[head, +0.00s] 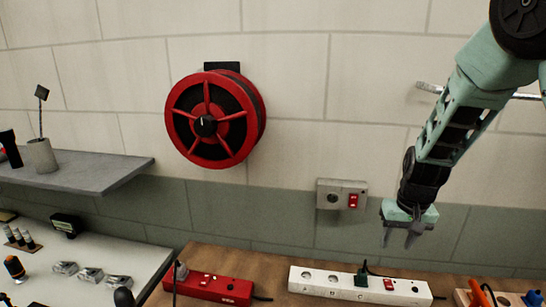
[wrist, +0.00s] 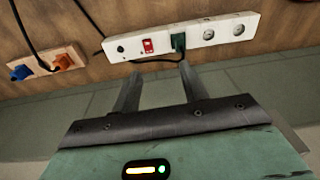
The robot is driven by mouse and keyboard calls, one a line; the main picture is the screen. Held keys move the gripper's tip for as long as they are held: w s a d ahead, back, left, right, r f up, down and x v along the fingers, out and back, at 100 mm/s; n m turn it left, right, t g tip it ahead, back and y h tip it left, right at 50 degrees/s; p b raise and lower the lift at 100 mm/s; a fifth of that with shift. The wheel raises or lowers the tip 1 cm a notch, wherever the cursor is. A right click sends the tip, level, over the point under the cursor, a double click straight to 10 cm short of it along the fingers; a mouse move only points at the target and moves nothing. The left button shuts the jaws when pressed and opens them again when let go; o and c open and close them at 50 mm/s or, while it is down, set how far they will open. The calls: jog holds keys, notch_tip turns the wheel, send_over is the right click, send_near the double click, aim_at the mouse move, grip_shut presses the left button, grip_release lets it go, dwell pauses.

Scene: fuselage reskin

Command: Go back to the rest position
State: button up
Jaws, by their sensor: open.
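My gripper (head: 401,237) hangs from the teal arm at the right of the head view, with its fingers pointing down. It is open and empty. In the wrist view my gripper's two fingers (wrist: 157,88) stand apart with nothing between them. The fingers appear above the back part of the wooden bench, near a white power strip (head: 345,286), and seem clear of it. The white power strip also shows in the wrist view (wrist: 188,41), with a green plug and a red switch on it.
A red power strip (head: 212,287) lies on the wooden bench. A wooden socket block (wrist: 46,63) with blue and orange plugs is beside the white strip. A wall socket box (head: 342,194), a red cable reel (head: 214,119) and a grey shelf (head: 90,172) are on the wall.

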jog(key=s+a+r+n+y+b, duration=0.1)
jog(key=s+a, duration=0.2)
jog(key=a, duration=0.2)
jog(key=s+a+n+b, duration=0.1)
jog(key=s+a+n, duration=0.15)
jog(key=a, duration=0.25)
jog(key=s+a+n+b, duration=0.2)
jog(key=s+a, duration=0.3)
jog(key=s, duration=0.6)
jog(key=s+a+r+n+g+b, duration=0.1)
jog(key=s+a+n, duration=0.4)
jog(key=s, duration=0.6)
jog(key=shift+a+r+b, duration=0.2)
jog(key=shift+b, duration=0.2)
